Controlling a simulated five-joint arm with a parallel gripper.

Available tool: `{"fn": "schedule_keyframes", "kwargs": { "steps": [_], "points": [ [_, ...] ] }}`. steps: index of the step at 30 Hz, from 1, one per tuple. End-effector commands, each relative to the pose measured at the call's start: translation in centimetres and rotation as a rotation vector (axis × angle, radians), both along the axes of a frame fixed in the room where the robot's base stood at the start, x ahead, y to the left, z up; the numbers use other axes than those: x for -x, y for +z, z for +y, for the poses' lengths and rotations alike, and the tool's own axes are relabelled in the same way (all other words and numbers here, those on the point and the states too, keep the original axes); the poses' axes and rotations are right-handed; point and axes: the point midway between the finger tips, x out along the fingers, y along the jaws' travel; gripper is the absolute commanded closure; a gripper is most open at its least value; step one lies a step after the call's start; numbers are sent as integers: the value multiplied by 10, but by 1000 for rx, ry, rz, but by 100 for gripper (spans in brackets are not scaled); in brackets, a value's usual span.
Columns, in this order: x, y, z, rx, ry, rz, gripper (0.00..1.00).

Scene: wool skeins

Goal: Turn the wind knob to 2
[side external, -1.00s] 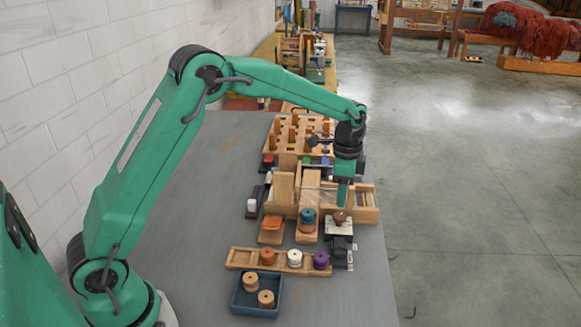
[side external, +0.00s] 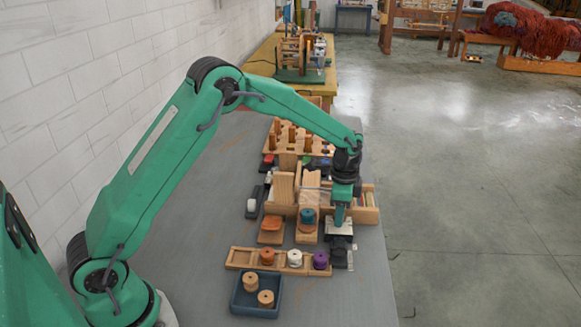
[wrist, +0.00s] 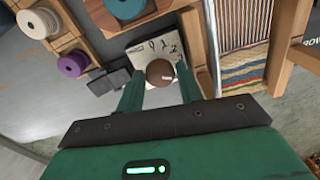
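The wind knob (wrist: 158,71) is a round brown knob with a short white mark, which points toward the right in the wrist view. It sits on a pale plate (wrist: 140,50) with dark figures, a 2 among them, along its upper right part. The plate also shows in the side view (side external: 333,233), where my gripper hides the knob. My gripper (wrist: 160,78) is open, with one green finger on each side of the knob and gaps showing between. I cannot tell whether the fingertips are down at the knob's height. In the side view my gripper (side external: 339,222) points down over the plate.
A wooden loom (wrist: 246,45) with striped weaving stands close right of my gripper in the wrist view. A teal spool (wrist: 125,8), dark blocks (wrist: 108,82) and a wooden rack with purple (wrist: 72,64) and white spools lie to the left. A blue tray (side external: 248,308) stands nearest the camera.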

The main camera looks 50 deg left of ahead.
Motion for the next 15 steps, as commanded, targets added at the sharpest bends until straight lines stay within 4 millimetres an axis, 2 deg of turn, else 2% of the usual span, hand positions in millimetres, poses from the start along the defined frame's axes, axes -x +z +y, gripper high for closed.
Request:
{"fn": "schedule_keyframes", "kwargs": {
  "steps": [1,3,4,15],
  "points": [
    [0,0,0,0,0,0,74],
    [0,0,0,0,0,0,88],
    [0,0,0,0,0,0,90],
    [0,0,0,0,37,0,90]
  ]
}}
